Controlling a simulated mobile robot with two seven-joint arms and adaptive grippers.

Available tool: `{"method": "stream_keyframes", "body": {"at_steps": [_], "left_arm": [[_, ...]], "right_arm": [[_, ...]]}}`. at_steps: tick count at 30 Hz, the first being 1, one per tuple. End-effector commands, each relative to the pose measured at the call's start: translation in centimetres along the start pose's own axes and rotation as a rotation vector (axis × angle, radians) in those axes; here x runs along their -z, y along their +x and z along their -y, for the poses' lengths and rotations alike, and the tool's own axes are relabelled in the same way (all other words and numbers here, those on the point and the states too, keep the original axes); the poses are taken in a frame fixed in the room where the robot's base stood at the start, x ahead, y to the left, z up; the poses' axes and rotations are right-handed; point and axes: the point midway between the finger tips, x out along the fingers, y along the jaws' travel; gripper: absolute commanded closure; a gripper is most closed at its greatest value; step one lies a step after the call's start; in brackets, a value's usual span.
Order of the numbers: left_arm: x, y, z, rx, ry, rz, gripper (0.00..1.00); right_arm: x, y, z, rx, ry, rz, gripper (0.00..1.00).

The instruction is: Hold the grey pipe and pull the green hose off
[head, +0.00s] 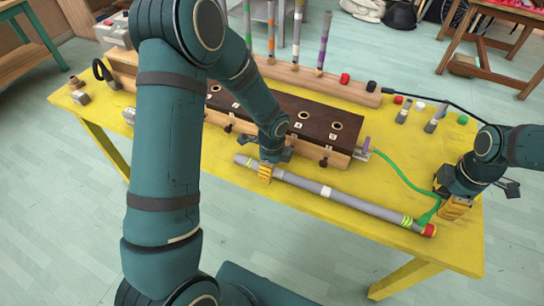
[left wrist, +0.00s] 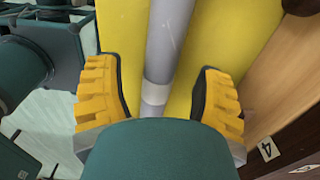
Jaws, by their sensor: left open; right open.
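The long grey pipe (head: 325,191) lies slantwise along the front of the yellow table. It has a white band, yellow-green stripes and a red right end. The green hose (head: 397,172) curves from the wooden box's right end to the pipe's striped right end. My left gripper (head: 266,175) is open over the pipe's left part. In the left wrist view the pipe (left wrist: 168,45) runs between its spread yellow fingers (left wrist: 160,105), with gaps on both sides. My right gripper (head: 455,210) is open beside the hose's end, right of the pipe; whether the hose is between its fingers is unclear.
The yellow table (head: 225,190) has a bare strip in front of the pipe. A dark-topped wooden box (head: 310,125) with holes stands close behind it. A wooden rack (head: 300,78) with upright coloured tubes is farther back. Small coloured plugs (head: 420,106) stand at the back right.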

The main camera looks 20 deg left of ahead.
Motion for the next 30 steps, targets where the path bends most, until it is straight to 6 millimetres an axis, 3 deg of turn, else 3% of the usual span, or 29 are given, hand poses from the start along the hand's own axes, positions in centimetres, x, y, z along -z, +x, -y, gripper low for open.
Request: {"method": "stream_keyframes", "body": {"at_steps": [6,16,22,30], "left_arm": [[0.0,1.6,0.1,0.002,0.001,0.000,0.32],[0.0,1.8,0.0,0.001,0.001,0.000,0.31],[0.0,1.8,0.0,0.001,0.001,0.000,1.00],[0.0,1.8,0.0,0.000,0.001,0.000,1.00]], "right_arm": [[0.0,0.0,0.0,0.000,0.000,0.000,0.54],[0.0,0.0,0.0,0.000,0.000,0.000,0.54],[0.0,0.0,0.0,0.000,0.000,0.000,0.54],[0.0,0.0,0.0,0.000,0.000,0.000,0.54]]}}
